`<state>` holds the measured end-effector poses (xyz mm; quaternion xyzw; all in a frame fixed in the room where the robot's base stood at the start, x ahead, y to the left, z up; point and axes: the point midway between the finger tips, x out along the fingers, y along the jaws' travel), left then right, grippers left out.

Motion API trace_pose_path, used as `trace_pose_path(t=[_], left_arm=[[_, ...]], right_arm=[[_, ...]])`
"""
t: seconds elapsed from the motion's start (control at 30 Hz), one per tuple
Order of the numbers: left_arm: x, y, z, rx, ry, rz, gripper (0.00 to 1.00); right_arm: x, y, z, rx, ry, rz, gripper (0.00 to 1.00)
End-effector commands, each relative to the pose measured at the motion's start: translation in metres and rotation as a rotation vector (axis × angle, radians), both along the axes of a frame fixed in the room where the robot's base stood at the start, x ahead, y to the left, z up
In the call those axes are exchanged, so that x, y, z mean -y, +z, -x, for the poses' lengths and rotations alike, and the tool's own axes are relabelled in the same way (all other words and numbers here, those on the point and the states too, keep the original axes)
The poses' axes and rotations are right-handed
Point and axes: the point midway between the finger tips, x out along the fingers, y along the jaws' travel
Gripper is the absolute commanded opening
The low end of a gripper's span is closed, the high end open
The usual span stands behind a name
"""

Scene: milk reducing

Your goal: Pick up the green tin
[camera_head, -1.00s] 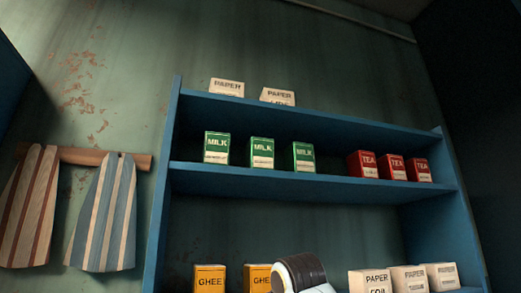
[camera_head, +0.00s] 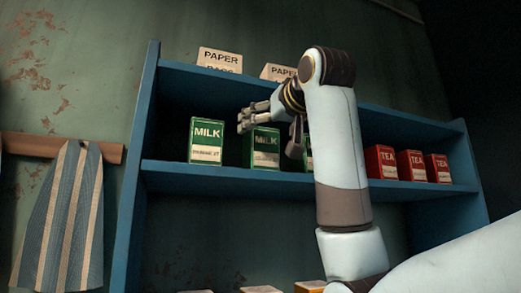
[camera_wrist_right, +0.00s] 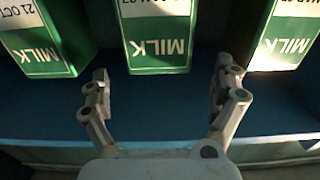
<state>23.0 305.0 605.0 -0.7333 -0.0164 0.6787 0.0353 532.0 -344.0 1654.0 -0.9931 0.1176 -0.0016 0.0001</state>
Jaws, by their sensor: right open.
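Green tins labelled MILK stand on the middle shelf in the head view: a left one (camera_head: 206,140), a middle one (camera_head: 264,149) and a right one (camera_head: 308,157) mostly hidden by my right arm. My right gripper (camera_head: 269,134) is open in front of the middle tin. In the right wrist view, the picture is upside down and the open gripper (camera_wrist_right: 161,76) has its fingers spread either side of a central green tin (camera_wrist_right: 157,52), with nothing gripped. Green tins also show at the left (camera_wrist_right: 45,45) and right (camera_wrist_right: 285,45). My left gripper is not in view.
Several red TEA tins (camera_head: 411,164) stand to the right on the blue shelf (camera_head: 225,171). PAPER packages (camera_head: 220,61) stand on the top shelf. Side tins leave narrow gaps beside the central one. A striped cloth (camera_head: 60,215) hangs at the left.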

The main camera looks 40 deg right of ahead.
Motion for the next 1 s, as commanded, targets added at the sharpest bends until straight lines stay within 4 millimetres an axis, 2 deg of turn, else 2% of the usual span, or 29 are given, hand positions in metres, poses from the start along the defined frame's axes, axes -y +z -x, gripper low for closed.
trace_pose_path(t=[0.17, 0.27, 0.4, 0.67, 1.0], left_arm=[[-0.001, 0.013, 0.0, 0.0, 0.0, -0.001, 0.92], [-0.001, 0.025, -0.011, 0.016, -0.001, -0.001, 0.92], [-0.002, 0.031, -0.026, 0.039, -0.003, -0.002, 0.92], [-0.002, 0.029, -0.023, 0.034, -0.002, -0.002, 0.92], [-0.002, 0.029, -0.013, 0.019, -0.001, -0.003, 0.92]], right_arm=[[0.006, 0.005, -0.018, -0.005, -0.001, 0.0, 0.96], [0.011, 0.008, -0.034, -0.006, -0.001, 0.001, 0.96], [0.014, 0.006, -0.05, -0.003, 0.0, 0.0, 0.96], [0.015, 0.004, -0.053, -0.001, 0.0, 0.0, 0.96], [0.015, 0.005, -0.053, -0.001, 0.0, 0.0, 0.53]])
